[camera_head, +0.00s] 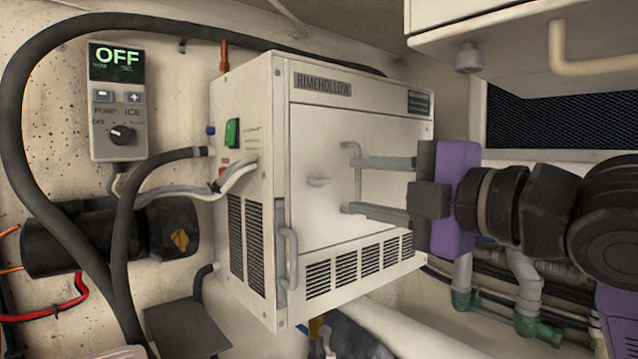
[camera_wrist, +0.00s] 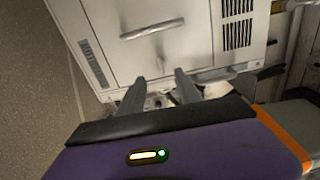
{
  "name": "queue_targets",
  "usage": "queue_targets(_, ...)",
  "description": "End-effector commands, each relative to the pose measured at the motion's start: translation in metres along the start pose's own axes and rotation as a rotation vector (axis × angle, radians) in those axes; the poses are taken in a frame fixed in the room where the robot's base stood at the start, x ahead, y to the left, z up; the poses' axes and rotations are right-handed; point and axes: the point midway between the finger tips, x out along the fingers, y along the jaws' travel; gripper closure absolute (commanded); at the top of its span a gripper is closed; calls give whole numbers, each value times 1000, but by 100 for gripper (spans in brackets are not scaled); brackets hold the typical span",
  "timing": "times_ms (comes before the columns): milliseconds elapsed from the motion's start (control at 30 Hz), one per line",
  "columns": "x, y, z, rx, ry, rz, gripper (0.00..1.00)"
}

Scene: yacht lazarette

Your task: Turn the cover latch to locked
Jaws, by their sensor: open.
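The white RIMEHOLLOW box (camera_head: 320,120) has a flat front cover (camera_head: 325,135). A grey lever-like handle (camera_head: 290,258) is at the box's lower left front edge. My gripper (camera_head: 352,186) is open and empty, its fingertips overlapping the bar handle in the head view, right of the knob. Contact cannot be told. In the wrist view, my gripper (camera_wrist: 158,88) points at the box, near the bar handle (camera_wrist: 147,33).
A control panel (camera_head: 117,100) reading OFF hangs on the left wall. Thick black hoses (camera_head: 12,120) loop around the box's left side. A white cabinet (camera_head: 520,45) overhangs at the upper right. Pipes with green fittings (camera_head: 525,325) run at the lower right.

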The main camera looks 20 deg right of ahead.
Motion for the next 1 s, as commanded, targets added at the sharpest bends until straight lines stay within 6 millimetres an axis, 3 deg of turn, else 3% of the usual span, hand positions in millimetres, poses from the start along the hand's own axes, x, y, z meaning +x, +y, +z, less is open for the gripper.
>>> queue_targets(167,10,-1,1,-28,-4,-9,59)
queue_targets(600,70,-1,2,-26,-5,-6,59)
queue_targets(1000,78,-2,2,-26,-5,-4,59)
